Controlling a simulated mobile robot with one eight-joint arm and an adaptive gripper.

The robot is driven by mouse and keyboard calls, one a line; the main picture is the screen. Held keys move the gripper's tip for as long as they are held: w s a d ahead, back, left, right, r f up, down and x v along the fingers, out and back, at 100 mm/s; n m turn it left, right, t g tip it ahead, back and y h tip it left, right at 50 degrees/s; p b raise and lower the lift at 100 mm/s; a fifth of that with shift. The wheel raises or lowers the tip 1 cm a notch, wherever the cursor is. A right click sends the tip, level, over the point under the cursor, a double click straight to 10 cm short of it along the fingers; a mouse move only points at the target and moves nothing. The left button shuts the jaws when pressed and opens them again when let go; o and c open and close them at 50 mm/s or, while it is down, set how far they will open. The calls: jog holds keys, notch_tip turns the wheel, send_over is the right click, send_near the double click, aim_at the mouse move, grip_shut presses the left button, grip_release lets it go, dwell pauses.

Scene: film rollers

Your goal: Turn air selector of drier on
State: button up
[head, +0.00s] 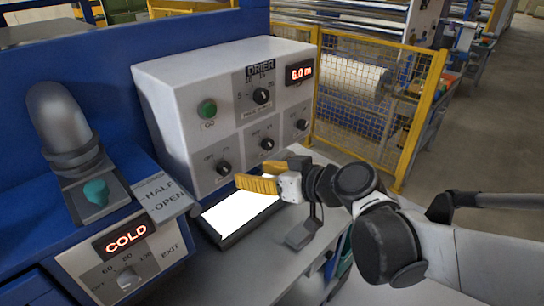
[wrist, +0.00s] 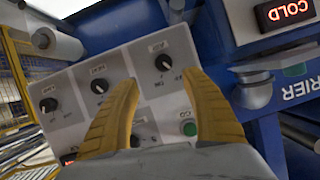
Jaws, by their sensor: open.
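The drier's white control box (head: 165,100) stands on the bench, marked DRIER. Its lower row has three black knobs: left (head: 223,168), middle (head: 267,143) and right (head: 302,124). My gripper (head: 255,176) has yellow fingers, open and empty, in front of the lower row. In the wrist view, turned over, the left knob (wrist: 163,62) lies beyond and between the fingertips (wrist: 158,80). The middle knob (wrist: 99,85) and right knob (wrist: 49,104) lie left of the fingers.
A bright white panel (head: 238,213) lies below my gripper. A COLD unit (head: 125,262) and a grey lever (head: 62,125) are left. A yellow fence (head: 405,130) stands right.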

aim_at(227, 170)
jog(key=x, duration=0.3)
jog(key=b+x, duration=0.1)
jog(key=x, duration=0.2)
jog(key=b+x, duration=0.1)
jog(key=x, duration=0.2)
jog(key=shift+s+a, duration=0.1)
jog(key=shift+a, duration=0.5)
jog(key=shift+w+a+f, duration=0.2)
jog(key=shift+w+a, duration=0.1)
jog(key=shift+w, duration=0.05)
jog(key=c, duration=1.2)
